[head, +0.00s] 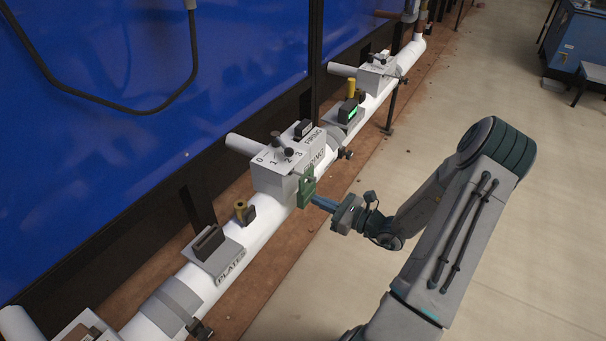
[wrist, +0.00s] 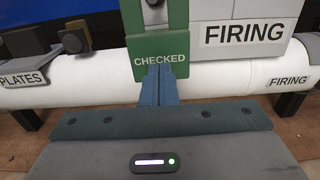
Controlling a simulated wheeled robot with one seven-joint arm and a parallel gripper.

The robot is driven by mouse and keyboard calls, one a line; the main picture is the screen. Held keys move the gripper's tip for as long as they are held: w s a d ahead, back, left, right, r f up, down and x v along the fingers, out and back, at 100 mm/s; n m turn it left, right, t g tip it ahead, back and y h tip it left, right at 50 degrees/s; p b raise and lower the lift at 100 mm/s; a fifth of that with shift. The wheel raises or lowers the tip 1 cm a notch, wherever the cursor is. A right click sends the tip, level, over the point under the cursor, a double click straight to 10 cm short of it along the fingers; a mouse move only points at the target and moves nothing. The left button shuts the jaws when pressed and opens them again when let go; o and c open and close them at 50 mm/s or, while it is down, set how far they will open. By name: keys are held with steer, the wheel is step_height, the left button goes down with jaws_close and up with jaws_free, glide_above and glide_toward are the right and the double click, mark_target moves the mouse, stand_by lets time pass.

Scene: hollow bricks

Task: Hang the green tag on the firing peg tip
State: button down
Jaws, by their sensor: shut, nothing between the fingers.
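The green tag (head: 306,188), lettered CHECKED, is upright against the front of the white FIRING box (head: 278,181). It also shows in the wrist view (wrist: 143,47), where its opening frames a small dark peg end (wrist: 154,3) at the top edge; the upper part is cut off. It looks hung there, but the exact contact with the peg cannot be seen. My gripper (head: 318,202) has its blue fingers together and empty. In the wrist view the fingertips (wrist: 159,70) overlap the tag's lower edge just below the lettering; whether they touch it is unclear.
A long white pipe (head: 258,232) runs diagonally and carries the box. A PLATES holder (head: 213,250) sits nearer on the pipe. Another white box (head: 378,74) and a device with a green display (head: 347,112) are farther along.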

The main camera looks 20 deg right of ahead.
steer(key=p+v, duration=0.1)
steer(key=v, duration=0.6)
stand_by(0.6)
stand_by(0.4)
steer(key=s+a+r+n+g+p, duration=0.3)
steer(key=a+r+n+g+p, duration=0.4)
steer(key=r, duration=0.3)
steer(key=s+a+r+n+g+p, duration=0.4)
steer(key=a+r+n+g+p, duration=0.15)
steer(key=a+r+n, duration=0.35)
steer(key=s+r+n+h+p, duration=0.2)
steer(key=r+n+h+p, duration=0.1)
steer(key=r, duration=0.5)
steer(key=s+r+n+h+p, duration=0.3)
steer(key=r+n+h+p, duration=0.1)
steer(key=r, duration=0.5)
steer(key=s+r+n+t+h+p, duration=0.1)
steer(key=s+r+n+h+p, duration=0.2)
steer(key=r, duration=0.5)
steer(key=shift+a+n+h+p, duration=0.3)
steer(key=shift+n+h+p, duration=0.2)
steer(key=shift+n+p, duration=0.65)
steer(key=shift+s+r, duration=0.1)
steer(key=shift+r, duration=0.05)
